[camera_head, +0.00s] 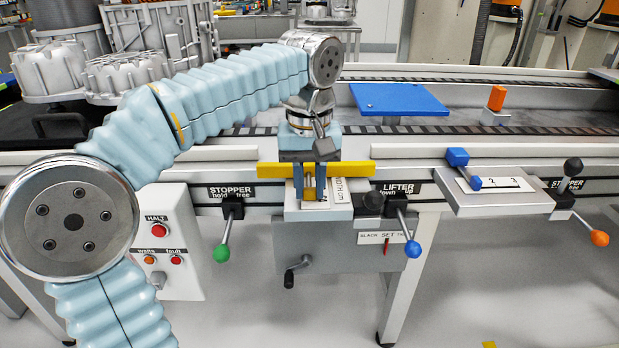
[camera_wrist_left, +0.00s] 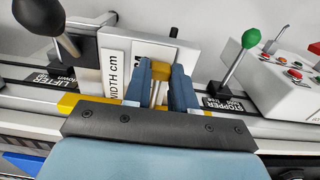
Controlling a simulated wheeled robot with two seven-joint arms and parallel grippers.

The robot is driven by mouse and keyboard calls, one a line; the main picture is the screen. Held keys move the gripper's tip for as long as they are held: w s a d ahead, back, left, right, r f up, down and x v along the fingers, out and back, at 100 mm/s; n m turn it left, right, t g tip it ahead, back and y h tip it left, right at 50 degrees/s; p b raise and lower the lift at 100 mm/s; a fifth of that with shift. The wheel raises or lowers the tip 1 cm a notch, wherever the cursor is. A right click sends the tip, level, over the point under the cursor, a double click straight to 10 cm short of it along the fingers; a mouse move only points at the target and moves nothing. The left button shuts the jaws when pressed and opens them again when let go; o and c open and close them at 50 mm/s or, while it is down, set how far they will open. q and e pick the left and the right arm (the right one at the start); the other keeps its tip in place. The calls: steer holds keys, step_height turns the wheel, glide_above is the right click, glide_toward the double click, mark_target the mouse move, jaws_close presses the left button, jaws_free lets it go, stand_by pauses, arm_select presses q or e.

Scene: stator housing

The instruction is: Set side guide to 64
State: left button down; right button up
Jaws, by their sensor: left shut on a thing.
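The side guide shows as a yellow bar (camera_head: 358,169) across the near side of the conveyor, above a white scale plate marked WIDTH cm (camera_head: 341,189). My left gripper (camera_head: 310,188) points down in front of the bar's middle. In the left wrist view its blue fingers are shut on a yellow tab (camera_wrist_left: 160,71), and the WIDTH cm plate (camera_wrist_left: 115,72) stands beside them. My fingers and wrist hide the bar's middle and much of the scale, so I cannot read the setting. My right gripper is not in view.
A black-knobbed lever (camera_head: 371,202) and the blue-knobbed LIFTER lever (camera_head: 412,248) stand close to the right. The green-knobbed STOPPER lever (camera_head: 222,253) is to the left. A crank (camera_head: 294,270) hangs below. A blue plate (camera_head: 399,99) lies over the conveyor.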

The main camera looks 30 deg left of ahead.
arm_select(q)
steer(key=shift+s+d, duration=0.1)
steer(key=shift+s, duration=0.05)
steer(key=c, duration=0.9)
jaws_free()
step_height(320, 180, up, 14)
steer(key=p, duration=0.4)
steer(key=shift+f, duration=0.1)
